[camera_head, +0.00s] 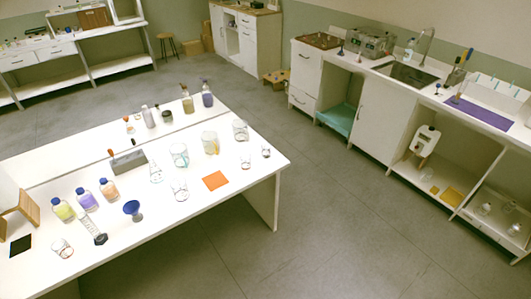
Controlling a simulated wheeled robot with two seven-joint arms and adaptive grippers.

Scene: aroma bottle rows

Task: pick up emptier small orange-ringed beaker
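Several clear glass beakers stand on the white table. Two small ones stand near its right end: one (245,162) shows a faint reddish tint, and another (266,151) is to its right. A small beaker (62,247) with a faint reddish tint stands at the front left. Larger beakers stand in the middle, one (179,155) behind another (180,190), with a yellowish one (210,143) and a further one (240,130) to the right. Ring colours and fill levels are too small to tell for sure. Neither of my grippers is in view.
The white table (215,225) also holds blue-capped bottles (62,209), a blue funnel (132,208), an orange mat (215,181), a grey block (128,162), a black mat (20,245) and a wooden rack (24,208). Open floor (330,210) lies between table and sink counter (385,125).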

